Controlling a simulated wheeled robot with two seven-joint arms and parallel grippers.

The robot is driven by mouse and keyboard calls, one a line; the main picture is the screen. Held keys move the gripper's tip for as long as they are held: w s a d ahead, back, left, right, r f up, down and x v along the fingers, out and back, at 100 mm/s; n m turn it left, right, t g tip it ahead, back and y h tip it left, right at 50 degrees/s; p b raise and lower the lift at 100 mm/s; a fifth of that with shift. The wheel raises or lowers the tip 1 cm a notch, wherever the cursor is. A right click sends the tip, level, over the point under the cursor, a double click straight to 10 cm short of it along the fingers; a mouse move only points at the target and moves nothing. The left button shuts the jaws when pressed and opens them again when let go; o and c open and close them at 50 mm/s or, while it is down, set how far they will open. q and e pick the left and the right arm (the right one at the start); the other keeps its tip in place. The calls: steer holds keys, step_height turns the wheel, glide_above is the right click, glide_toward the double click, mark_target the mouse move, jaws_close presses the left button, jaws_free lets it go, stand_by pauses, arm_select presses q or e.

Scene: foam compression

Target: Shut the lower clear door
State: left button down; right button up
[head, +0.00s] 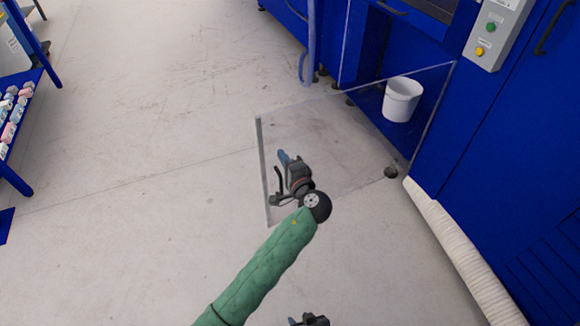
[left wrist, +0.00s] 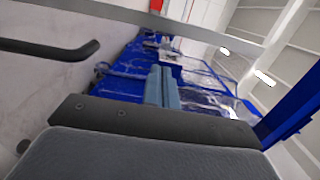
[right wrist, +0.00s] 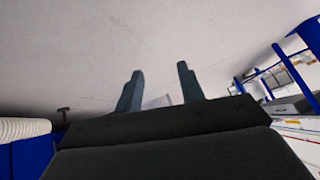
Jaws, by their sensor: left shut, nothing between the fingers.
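The lower clear door (head: 335,130) stands open, swung out from the blue machine over the floor. Its grey free edge (head: 263,165) is at the left. A dark bar handle (head: 278,180) shows near that edge, and also in the left wrist view (left wrist: 55,50). My left gripper (head: 283,155) is shut and empty, overlapping the door panel close to the handle; I cannot tell whether it touches the panel. Its closed fingers show in the left wrist view (left wrist: 163,85). My right gripper (right wrist: 160,85) is open and empty, with only a bit at the head view's bottom edge.
A white bucket (head: 402,100) stands in the machine's lower opening, beyond the door. A ribbed white hose (head: 455,245) runs along the machine's base at right. A control box (head: 495,30) is above. A blue shelf (head: 35,85) stands far left. The floor between is clear.

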arm_select(q)
steer(key=shift+x, duration=0.95)
